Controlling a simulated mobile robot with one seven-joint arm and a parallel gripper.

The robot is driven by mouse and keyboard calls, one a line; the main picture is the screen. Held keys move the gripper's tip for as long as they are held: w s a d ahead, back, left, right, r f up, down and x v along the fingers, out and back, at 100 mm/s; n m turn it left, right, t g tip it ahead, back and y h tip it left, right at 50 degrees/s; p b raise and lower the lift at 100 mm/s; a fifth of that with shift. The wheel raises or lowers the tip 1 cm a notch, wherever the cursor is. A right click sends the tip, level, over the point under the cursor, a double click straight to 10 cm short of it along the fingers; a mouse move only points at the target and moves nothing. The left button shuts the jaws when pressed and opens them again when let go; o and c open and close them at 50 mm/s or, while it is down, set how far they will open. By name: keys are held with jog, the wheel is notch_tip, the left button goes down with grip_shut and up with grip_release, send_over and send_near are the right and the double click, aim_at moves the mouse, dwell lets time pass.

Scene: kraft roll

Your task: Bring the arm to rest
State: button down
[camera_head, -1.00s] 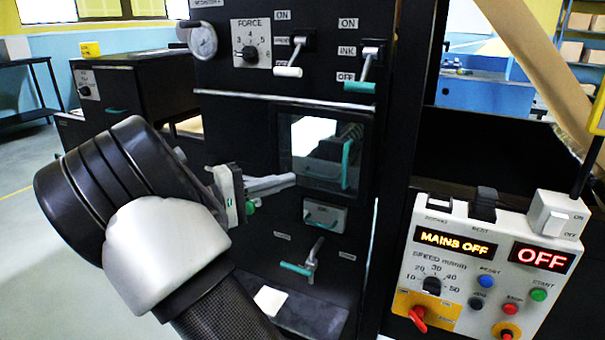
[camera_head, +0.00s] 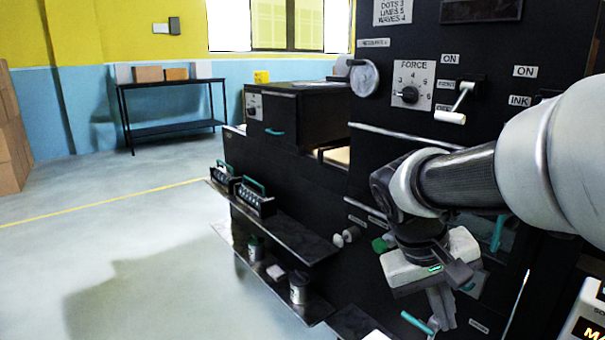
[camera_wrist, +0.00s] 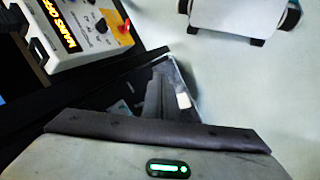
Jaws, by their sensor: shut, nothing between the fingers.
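My gripper (camera_head: 441,312) hangs at the lower right of the head view, pointing down in front of the black machine (camera_head: 300,205). Its fingers are together with nothing between them. A teal-handled lever (camera_head: 417,323) is just left of the fingertips in the picture; I cannot tell whether they touch. In the wrist view the gripper body (camera_wrist: 160,150) fills the bottom edge, and its fingertips are not clear. My arm crosses the right side of the head view and hides part of the machine front.
The control box with a lit MAINS OFF display (camera_wrist: 62,25) is at the wrist view's upper left. Low shelves (camera_head: 290,240) with stamp-like tools and small jars jut from the machine. A dark side table (camera_head: 170,85) stands at the back. The grey floor (camera_head: 120,240) at left is clear.

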jog(key=s+a+r+t+y, duration=0.3)
jog(key=s+a+t+y, duration=0.2)
jog(key=s+a, duration=0.35)
notch_tip(320, 180, up, 22)
jog(key=p, duration=2.2)
jog(key=shift+w+a+r, duration=0.15)
jog(key=shift+w+a, duration=0.1)
jog(key=shift+w, duration=0.1)
